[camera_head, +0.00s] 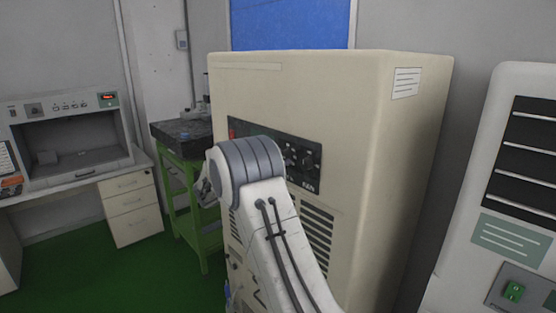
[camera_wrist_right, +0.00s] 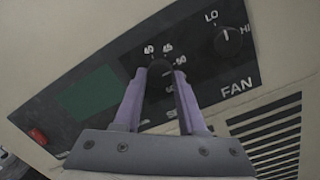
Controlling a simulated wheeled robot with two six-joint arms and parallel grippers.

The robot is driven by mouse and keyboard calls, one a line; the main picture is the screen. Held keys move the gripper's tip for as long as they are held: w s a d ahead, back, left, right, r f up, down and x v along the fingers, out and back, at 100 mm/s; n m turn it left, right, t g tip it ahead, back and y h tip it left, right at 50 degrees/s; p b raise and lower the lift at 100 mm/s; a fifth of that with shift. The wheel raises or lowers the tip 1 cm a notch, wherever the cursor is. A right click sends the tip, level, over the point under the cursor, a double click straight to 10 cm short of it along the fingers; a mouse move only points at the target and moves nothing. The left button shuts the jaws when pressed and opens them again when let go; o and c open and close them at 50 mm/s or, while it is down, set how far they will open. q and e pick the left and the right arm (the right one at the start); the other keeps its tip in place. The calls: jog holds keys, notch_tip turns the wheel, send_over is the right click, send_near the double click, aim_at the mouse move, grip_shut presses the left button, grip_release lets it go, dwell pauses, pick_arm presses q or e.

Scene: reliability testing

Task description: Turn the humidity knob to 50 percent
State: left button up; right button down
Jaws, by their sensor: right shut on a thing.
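The dark humidity knob (camera_wrist_right: 161,68) is on the black control panel of a beige cabinet, in the right wrist view. Printed numbers, including 40, 45 and apparently 50, curve around its top and right side. My right gripper (camera_wrist_right: 160,74) has its two purple fingers shut on the knob, one on each side. The fingers cover part of the dial and its lower label, and I cannot read the knob's exact setting. In the head view my right arm hides this knob, with the panel (camera_head: 300,148) showing beside it. My left gripper is not in view.
A FAN knob (camera_wrist_right: 229,41) marked LO and HI sits close to the right, with vent slots (camera_wrist_right: 270,140) below. A red switch (camera_wrist_right: 37,136) is at the panel's left. A green-framed table (camera_head: 190,190) stands left of the cabinet (camera_head: 400,190); a white machine (camera_head: 450,270) stands right.

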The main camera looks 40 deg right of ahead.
jog(key=shift+c, duration=2.4)
grip_release()
jog(key=a+f+b, duration=0.1)
jog(key=a+b, duration=0.2)
jog(key=a, duration=0.7)
jog(key=shift+s+a+b, duration=0.2)
jog(key=shift+s+b, duration=0.2)
jog(key=shift+f, duration=0.1)
